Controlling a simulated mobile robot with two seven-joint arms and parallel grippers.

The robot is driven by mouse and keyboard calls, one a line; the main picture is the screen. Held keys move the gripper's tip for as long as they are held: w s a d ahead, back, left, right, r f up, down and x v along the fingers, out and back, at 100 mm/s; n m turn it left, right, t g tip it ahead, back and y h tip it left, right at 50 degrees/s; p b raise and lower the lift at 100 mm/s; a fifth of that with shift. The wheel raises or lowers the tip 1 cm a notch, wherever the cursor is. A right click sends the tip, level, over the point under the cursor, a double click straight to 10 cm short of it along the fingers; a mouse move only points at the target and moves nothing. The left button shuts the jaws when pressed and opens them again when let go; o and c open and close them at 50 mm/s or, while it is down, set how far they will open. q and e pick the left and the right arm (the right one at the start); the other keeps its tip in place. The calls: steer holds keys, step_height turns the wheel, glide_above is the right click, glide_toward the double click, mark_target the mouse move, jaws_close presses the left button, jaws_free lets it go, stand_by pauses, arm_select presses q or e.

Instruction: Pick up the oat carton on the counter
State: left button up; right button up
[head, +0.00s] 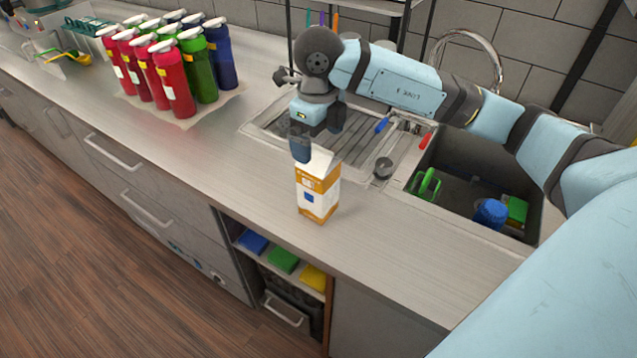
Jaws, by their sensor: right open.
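The oat carton (318,190) stands upright on the counter (250,184), near its front edge and left of the sink. It is white and orange with a small blue patch and a gabled top. My right gripper (301,150) is open, pointing down just above and behind the carton's top. One dark finger overlaps the carton's upper left edge in the picture; I cannot tell whether they touch. The other finger is mostly hidden. My left gripper is not in view.
Several red, green and blue bottles (170,75) stand on a mat at the back left. The sink (460,165) holds a green item and a blue item (490,213). A tall tap (470,38) rises behind it. The counter left of the carton is clear.

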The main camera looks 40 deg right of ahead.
mark_target(318, 156)
step_height(318, 156, down, 5)
steer(key=shift+w+d+r+p, duration=0.1)
steer(key=shift+w+r+p, duration=0.05)
steer(key=shift+p, duration=0.6)
steer(key=shift+f, duration=0.4)
steer(key=shift+c, duration=0.2)
steer(key=shift+w, duration=0.1)
jaws_close()
steer(key=shift+r, duration=0.15)
